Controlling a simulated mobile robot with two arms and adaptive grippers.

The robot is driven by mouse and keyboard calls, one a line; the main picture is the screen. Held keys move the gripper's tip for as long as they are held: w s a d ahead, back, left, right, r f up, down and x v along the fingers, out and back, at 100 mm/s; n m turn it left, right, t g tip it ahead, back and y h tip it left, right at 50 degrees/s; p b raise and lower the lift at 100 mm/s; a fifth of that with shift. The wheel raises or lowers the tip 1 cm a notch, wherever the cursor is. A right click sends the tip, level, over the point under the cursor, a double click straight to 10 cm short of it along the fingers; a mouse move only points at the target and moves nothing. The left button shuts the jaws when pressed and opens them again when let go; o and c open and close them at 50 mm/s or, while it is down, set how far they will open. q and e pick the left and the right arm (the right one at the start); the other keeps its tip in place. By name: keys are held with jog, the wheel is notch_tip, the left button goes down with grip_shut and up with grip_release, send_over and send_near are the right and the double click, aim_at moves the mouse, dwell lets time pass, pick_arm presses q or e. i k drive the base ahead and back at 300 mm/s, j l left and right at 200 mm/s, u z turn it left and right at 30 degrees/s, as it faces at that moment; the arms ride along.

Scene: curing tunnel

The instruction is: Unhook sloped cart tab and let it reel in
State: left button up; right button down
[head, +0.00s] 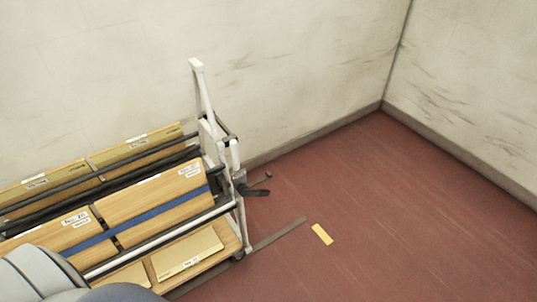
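The sloped cart (208,130) stands at the left, with a white frame and wooden panels leaning in rows. A blue strap (150,218) runs across the front panels up to the cart's right end post. A dark part (255,190) sticks out to the right from that post. I cannot tell whether it is the tab or a latch, and no hook shows clearly. Neither of my grippers is in view. A grey rounded part of my own body covers the lower left corner and hides the cart's near left part.
Flat boxes (187,253) lie on the cart's lower shelf. A dark strip (280,235) and a yellow mark (322,234) are on the red floor (390,220). Scuffed pale walls (300,60) meet in a corner behind.

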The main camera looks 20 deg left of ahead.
aim_at(217, 182)
jog(key=i+l+u, duration=0.25)
jog(key=i+u, duration=0.15)
jog(key=i, duration=0.15)
jog(key=i+l+u, duration=0.8)
jog(key=i+l, duration=0.1)
jog(key=l, duration=0.1)
